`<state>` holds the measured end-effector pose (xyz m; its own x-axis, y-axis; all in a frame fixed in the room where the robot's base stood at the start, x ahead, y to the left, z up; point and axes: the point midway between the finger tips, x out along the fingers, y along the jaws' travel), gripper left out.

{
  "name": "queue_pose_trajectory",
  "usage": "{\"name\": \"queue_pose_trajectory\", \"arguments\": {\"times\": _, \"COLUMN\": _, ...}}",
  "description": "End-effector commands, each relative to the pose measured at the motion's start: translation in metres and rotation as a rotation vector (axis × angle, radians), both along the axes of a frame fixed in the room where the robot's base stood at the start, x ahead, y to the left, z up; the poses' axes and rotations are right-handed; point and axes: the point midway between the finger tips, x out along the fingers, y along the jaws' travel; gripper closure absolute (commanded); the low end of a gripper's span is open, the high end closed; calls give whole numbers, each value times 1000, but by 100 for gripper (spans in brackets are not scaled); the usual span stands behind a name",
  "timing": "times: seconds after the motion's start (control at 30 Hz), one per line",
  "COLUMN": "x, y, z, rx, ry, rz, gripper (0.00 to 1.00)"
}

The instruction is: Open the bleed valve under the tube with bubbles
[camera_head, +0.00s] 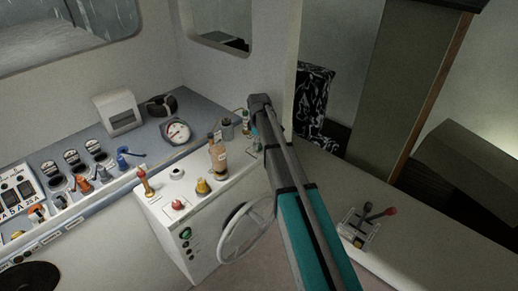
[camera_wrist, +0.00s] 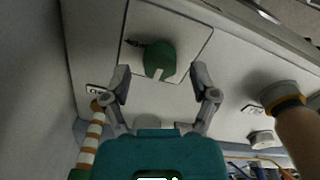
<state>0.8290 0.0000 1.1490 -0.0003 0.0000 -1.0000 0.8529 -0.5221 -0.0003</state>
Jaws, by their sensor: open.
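In the wrist view, my gripper (camera_wrist: 160,80) is open and empty, with its two fingers spread apart. A dark green rounded knob (camera_wrist: 160,60) on a pale square plate (camera_wrist: 195,42) shows beyond and between the fingertips, apart from both. I cannot tell whether this is a bleed valve. In the head view, my arm reaches over the white console box (camera_head: 170,240), and its end hides part of the fittings at the box's far corner. No bubbles can be made out in any tube.
An amber bottle (camera_head: 217,155) stands on the box, close by at the right of the wrist view (camera_wrist: 298,130). An orange-and-white striped post (camera_wrist: 90,140) is close at left there. A steering wheel (camera_head: 245,232) is on the box's front.

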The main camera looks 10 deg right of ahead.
Motion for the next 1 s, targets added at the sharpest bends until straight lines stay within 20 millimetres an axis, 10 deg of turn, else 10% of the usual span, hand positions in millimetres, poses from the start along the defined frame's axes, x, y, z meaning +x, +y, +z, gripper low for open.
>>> {"name": "queue_pose_trajectory", "arguments": {"times": 0.63, "x": 0, "y": -1, "z": -11, "rx": 0, "ry": 0, "rz": -1, "gripper": 26}}
{"name": "queue_pose_trajectory", "arguments": {"times": 1.0, "x": 0, "y": -1, "z": -11, "rx": 0, "ry": 0, "rz": -1, "gripper": 94}}
